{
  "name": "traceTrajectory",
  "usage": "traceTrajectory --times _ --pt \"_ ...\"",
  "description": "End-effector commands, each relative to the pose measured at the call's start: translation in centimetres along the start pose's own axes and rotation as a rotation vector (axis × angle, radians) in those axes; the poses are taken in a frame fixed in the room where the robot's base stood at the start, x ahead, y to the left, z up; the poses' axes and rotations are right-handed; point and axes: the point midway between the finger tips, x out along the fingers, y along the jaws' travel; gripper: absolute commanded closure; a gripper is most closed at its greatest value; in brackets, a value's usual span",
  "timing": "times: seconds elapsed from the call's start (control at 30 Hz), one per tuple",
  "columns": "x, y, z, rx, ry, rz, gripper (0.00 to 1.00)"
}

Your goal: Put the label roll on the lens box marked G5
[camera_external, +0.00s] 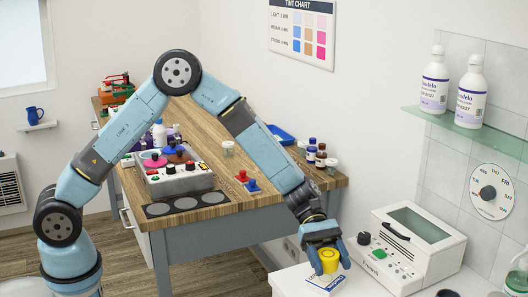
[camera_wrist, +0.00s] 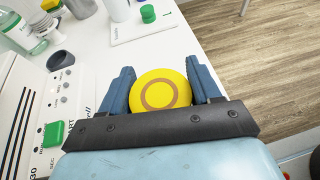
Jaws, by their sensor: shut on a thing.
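My gripper (camera_external: 327,258) is shut on a yellow label roll (camera_external: 328,263) over the white counter at the lower right. In the wrist view the roll (camera_wrist: 160,93) sits between the two blue fingers of my gripper (camera_wrist: 162,88), its round face with a tan ring showing. Just below the roll is a flat white and blue box (camera_external: 325,284), partly covered by the roll and fingers. I cannot read a G5 mark on it, nor tell whether the roll touches it. In the wrist view no such box shows beneath the roll.
A white machine (camera_external: 405,250) with a window and a green button stands close right of my gripper. In the wrist view a white board with a green cap (camera_wrist: 148,14) and some bottles lie beyond the roll. A wooden bench (camera_external: 225,160) holds jars and a grey tray.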

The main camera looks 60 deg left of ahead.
Motion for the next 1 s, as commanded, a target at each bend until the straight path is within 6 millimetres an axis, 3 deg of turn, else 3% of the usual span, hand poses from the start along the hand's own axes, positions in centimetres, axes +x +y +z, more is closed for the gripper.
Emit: traceTrajectory --times 0.2,0.6,0.63,0.87,1.0 --pt "1.2 0.1 -2.6 -0.004 0.0 -0.001 0.69" --pt "1.3 0.1 -3.1 -0.001 0.0 0.0 0.69" --pt "1.3 0.1 -3.1 0.0 0.0 0.0 0.35" --pt "1.3 0.0 -3.0 0.0 0.0 -0.001 0.13" --pt "1.3 0.0 -3.0 -0.001 0.0 -0.001 0.12"
